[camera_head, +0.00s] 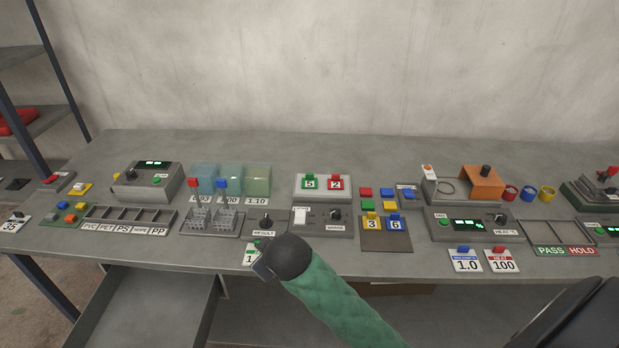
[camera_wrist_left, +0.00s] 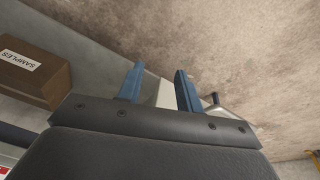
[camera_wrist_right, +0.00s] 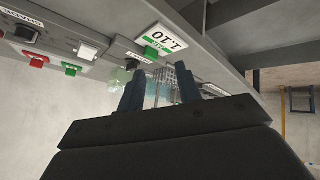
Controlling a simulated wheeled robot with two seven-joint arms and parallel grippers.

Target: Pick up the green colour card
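Several green pieces are in view; I cannot tell for sure which is the green colour card. A small green tile (camera_head: 366,206) lies among red, blue and yellow tiles right of centre. A green-tabbed card marked 5 (camera_head: 310,184) stands on the grey stand; its green tab shows in the right wrist view (camera_wrist_right: 71,68). A white 1.10 card with a green tab (camera_wrist_right: 163,40) lies at the bench front, partly hidden in the head view. My right gripper (camera_wrist_right: 158,88) is open and empty near it. My left gripper (camera_wrist_left: 157,85) is open and empty, outside the head view.
Panels with knobs and levers crowd the bench. An orange bracket (camera_head: 482,184) is at right. A brown SAMPLES box (camera_wrist_left: 32,75) is near my left gripper. An open drawer (camera_head: 150,305) juts out below.

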